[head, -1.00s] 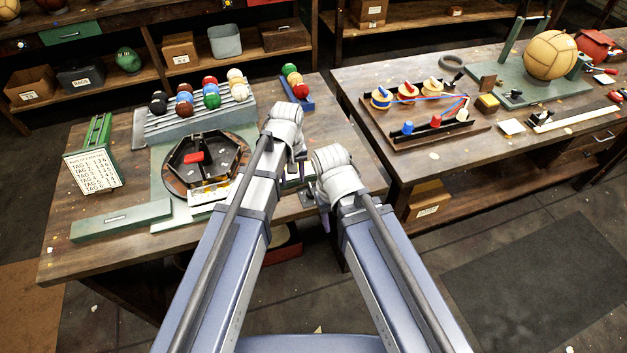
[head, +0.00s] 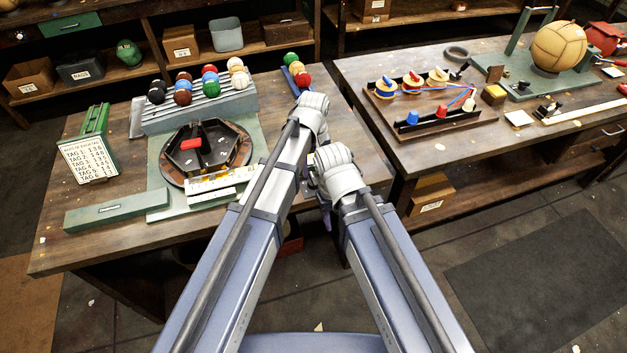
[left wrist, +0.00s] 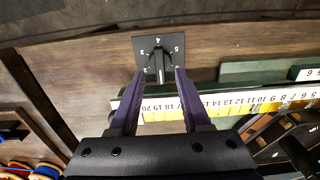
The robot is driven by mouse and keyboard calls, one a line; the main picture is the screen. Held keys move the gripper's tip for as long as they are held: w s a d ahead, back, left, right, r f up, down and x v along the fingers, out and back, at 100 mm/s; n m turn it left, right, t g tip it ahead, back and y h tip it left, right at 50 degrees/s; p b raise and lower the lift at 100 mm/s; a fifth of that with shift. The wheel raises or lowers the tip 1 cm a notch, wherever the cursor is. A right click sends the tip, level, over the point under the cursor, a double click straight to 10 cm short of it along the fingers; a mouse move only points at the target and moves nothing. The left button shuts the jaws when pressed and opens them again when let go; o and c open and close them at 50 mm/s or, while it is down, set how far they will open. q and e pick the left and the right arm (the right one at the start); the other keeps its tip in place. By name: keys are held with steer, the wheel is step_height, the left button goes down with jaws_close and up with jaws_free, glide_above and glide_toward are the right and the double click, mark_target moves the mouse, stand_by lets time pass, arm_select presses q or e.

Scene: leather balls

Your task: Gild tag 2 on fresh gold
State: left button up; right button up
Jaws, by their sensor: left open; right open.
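A dial (left wrist: 158,66) with numbers around a black knob is set on a dark square plate; its handle points roughly at the 4. My left gripper (left wrist: 161,78) is open, its purple fingers on either side of the knob in the picture; I cannot tell whether they touch it. A ruler-like strip (left wrist: 215,104), white and yellow with numbers, lies just beyond the right finger; it also shows in the head view (head: 222,178). The tag board (head: 88,159) lists several tags with numbers, too small to read surely. My right gripper (head: 326,213) is mostly hidden by its wrist and holds nothing visible.
A hexagonal black tray (head: 200,152) with a red block sits on a round turntable. Behind it a stepped rack (head: 200,106) carries coloured balls. A green box (head: 118,215) lies at the left front. A second bench (head: 410,155) stands to the right.

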mark_target(314, 178)
arm_select(q)
step_height(314, 178, down, 3)
steer(key=shift+f+b, duration=0.2)
steer(key=shift+b, duration=1)
jaws_close()
